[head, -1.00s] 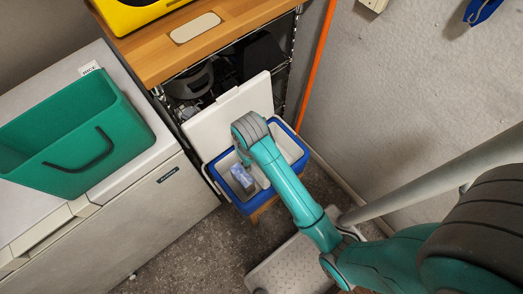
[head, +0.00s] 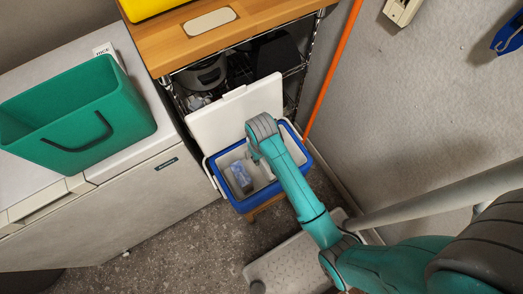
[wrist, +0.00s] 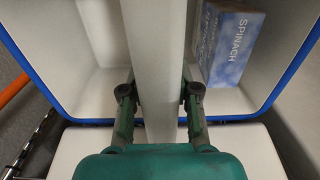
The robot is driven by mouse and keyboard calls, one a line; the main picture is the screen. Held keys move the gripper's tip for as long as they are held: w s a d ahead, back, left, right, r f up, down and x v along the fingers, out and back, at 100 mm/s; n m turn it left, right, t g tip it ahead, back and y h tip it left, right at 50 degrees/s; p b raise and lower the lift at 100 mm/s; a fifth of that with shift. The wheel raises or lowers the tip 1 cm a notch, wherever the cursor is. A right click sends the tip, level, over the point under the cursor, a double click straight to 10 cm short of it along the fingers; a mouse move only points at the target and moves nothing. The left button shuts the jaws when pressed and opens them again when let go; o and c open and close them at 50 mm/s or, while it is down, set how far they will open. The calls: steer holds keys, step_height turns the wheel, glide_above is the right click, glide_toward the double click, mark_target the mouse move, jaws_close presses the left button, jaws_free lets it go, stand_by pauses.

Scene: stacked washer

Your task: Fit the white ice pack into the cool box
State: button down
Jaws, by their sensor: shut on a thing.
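The white ice pack (wrist: 157,55) is a long pale slab between the two fingers of my gripper (wrist: 160,92), which is shut on it. In the wrist view it runs from the palm up to the top edge of the picture, over the cool box's interior. The cool box (head: 239,207) is blue with a white inside and stands open below my wrist in the head view. Its blue rim also shows in the wrist view (wrist: 245,116). My arm hides the gripper and most or all of the pack in the head view. How deep the pack sits I cannot tell.
A blue spinach box (wrist: 230,45) stands inside the cool box, right of the pack in the wrist view; it also shows in the head view (head: 240,174). The raised white lid (head: 225,118) is behind. A wire shelf, white chest (head: 135,200) and wall surround the cool box.

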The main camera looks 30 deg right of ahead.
step_height(320, 180, down, 10)
steer(key=shift+r, duration=0.1)
stand_by(0.4)
steer(key=c, duration=0.8)
jaws_free()
steer(key=shift+c, duration=0.2)
step_height(320, 180, up, 12)
